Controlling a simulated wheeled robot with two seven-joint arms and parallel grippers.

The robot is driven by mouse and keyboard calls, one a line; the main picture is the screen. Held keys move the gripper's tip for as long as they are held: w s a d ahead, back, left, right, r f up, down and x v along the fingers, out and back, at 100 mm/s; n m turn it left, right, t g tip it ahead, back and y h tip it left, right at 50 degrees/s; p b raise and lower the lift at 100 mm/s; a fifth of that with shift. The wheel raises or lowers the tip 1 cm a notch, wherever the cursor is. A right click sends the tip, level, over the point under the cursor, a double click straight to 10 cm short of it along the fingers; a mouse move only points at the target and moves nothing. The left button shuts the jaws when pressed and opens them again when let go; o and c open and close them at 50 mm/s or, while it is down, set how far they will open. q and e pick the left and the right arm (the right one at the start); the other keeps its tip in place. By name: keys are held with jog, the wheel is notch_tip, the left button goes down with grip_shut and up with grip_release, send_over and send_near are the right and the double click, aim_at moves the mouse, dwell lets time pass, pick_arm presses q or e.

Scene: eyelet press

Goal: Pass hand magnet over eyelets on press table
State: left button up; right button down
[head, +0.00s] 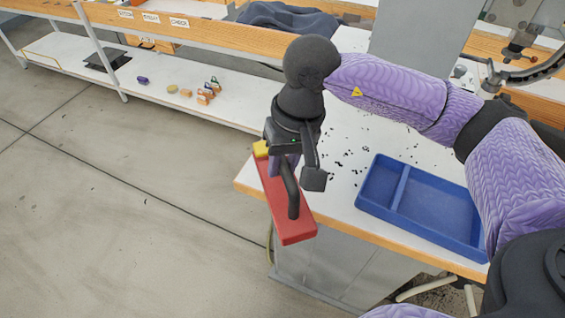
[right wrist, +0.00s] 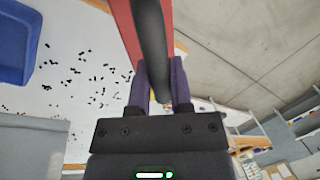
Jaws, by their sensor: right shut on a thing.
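The hand magnet (head: 283,213) is a long red bar with a dark handle and a yellow block at its far end. My right gripper (head: 285,168) is shut on its dark handle; the right wrist view shows both fingers (right wrist: 162,88) around the handle, with the red bar beyond. The magnet hangs at the left end of the press table (head: 335,200), partly past its edge in the head view. Many small dark eyelets (right wrist: 82,75) lie scattered on the white table top, to the right of the magnet in the head view. My left gripper is not in view.
A blue tray with a divider (head: 400,190) sits on the table right of the eyelets and looks empty. A long shelf unit (head: 140,75) with small objects stands behind. A grey machine with a curved arm (head: 530,70) is at upper right. Open floor lies left.

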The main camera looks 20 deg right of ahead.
jog(key=w+d+r+m+t+h+p, duration=0.1)
jog(key=w+d+r+m+p, duration=0.1)
jog(key=w+d+m+p, duration=0.5)
jog(key=d+r+m+t+h+p, duration=0.1)
jog(key=d+m+p, duration=0.4)
jog(key=m, duration=0.5)
jog(key=shift+h, duration=0.3)
jog(key=w+f+b, duration=0.1)
jog(key=f+b, duration=0.1)
jog(key=b, duration=0.1)
jog(key=w+a+f+b, duration=0.1)
jog(key=f+b, duration=0.1)
jog(key=f, duration=0.1)
jog(key=w+f+b, duration=0.2)
jog(key=b, duration=0.1)
jog(key=shift+a+f+b, duration=0.3)
jog(key=shift+a+b, duration=0.05)
jog(key=shift+a, duration=0.05)
jog(key=shift+w+r, duration=0.25)
jog(key=shift+w, duration=0.05)
